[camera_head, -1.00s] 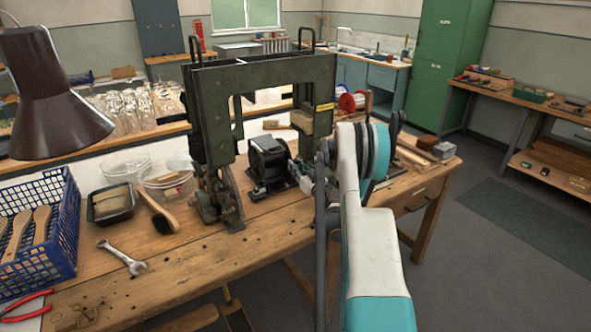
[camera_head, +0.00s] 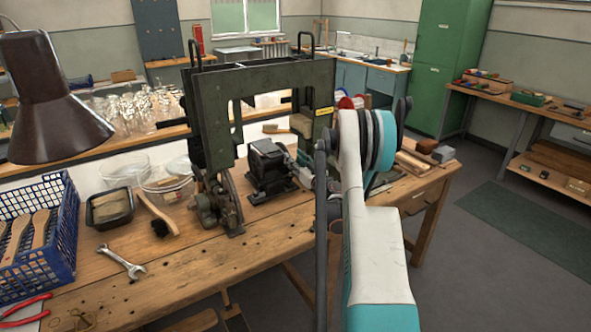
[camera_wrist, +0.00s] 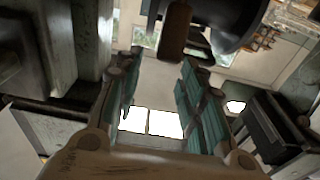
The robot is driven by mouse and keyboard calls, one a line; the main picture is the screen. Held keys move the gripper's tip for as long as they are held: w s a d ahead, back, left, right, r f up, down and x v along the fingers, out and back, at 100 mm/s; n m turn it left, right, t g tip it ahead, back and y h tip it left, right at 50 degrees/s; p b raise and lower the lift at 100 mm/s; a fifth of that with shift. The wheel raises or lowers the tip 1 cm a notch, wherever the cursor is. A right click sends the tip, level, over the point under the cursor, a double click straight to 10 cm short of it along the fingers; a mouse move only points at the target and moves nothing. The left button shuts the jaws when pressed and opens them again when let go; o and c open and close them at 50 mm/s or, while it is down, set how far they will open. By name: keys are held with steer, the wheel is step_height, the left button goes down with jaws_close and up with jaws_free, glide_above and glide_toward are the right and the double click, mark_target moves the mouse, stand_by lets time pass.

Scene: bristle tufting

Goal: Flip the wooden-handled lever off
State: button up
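A brown wooden handle (camera_wrist: 174,32) shows at the upper middle of the wrist view, beyond my fingertips and in front of a dark rounded part. It appears to be the lever's grip; its pivot is hidden. My gripper (camera_wrist: 158,75) is open, with teal-padded fingers apart and nothing between them. The handle lies ahead of the gap, apparently not touched. In the head view the green press frame (camera_head: 262,80) stands on the bench, with a dark machine block (camera_head: 268,165) under it. My arm hides most of my gripper and the lever there.
The wooden bench (camera_head: 200,270) carries a wrench (camera_head: 122,262), a brush (camera_head: 158,215), a blue crate (camera_head: 62,235) and clear tubs (camera_head: 165,185) left of the press. A brown lamp shade (camera_head: 50,95) hangs at left. Dark metal parts (camera_wrist: 65,45) flank my fingers closely.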

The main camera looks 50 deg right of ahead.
steer(key=shift+r, duration=2.45)
